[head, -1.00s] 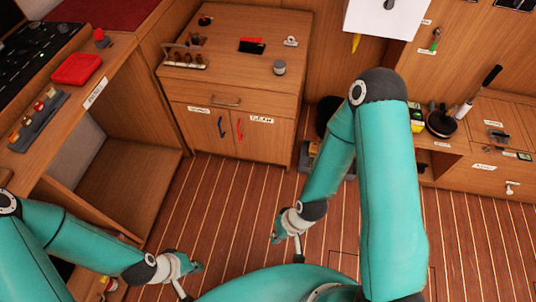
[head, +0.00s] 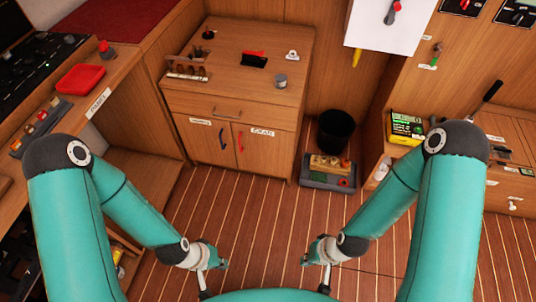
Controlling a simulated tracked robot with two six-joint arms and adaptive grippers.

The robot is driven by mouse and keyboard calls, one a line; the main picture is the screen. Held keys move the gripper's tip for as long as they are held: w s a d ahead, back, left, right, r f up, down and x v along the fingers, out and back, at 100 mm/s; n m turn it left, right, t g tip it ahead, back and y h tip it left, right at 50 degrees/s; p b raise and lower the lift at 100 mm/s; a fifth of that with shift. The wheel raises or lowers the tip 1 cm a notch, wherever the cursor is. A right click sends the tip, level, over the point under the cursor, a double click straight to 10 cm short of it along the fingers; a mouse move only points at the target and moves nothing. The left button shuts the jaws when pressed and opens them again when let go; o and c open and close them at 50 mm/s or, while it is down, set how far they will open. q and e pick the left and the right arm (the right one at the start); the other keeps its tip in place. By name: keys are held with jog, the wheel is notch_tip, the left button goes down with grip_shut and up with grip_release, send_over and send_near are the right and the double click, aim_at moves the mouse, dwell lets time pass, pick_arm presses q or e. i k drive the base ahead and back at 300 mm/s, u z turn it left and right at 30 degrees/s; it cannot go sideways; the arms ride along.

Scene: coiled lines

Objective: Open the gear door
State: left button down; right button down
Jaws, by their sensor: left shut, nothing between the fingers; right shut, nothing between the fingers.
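The gear door (head: 264,150) is the right-hand door on the front of the wooden cabinet (head: 233,103), with a label reading GEAR and a red handle (head: 241,142). It looks closed. The door to its left (head: 205,138) has a dark blue handle (head: 222,138) and also looks closed. My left gripper (head: 207,292) is shut and empty, low in the view, well in front of the cabinet. My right gripper (head: 325,287) is shut and empty, low in the view to the right of it. Neither touches the cabinet.
A black bin (head: 335,131) and a grey tray (head: 316,179) with items stand on the floor right of the cabinet. A desk with a red tray (head: 80,78) is at left, a counter with a yellow-green box (head: 406,128) at right. The planked floor (head: 262,215) before the cabinet is clear.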

aim_at(264, 150)
jog(key=z, duration=0.1)
jog(key=i, duration=1)
jog(key=z, duration=0.15)
jog(key=k, duration=1.3)
jog(key=u, duration=0.45)
jog(key=i, duration=1)
jog(key=z, duration=0.1)
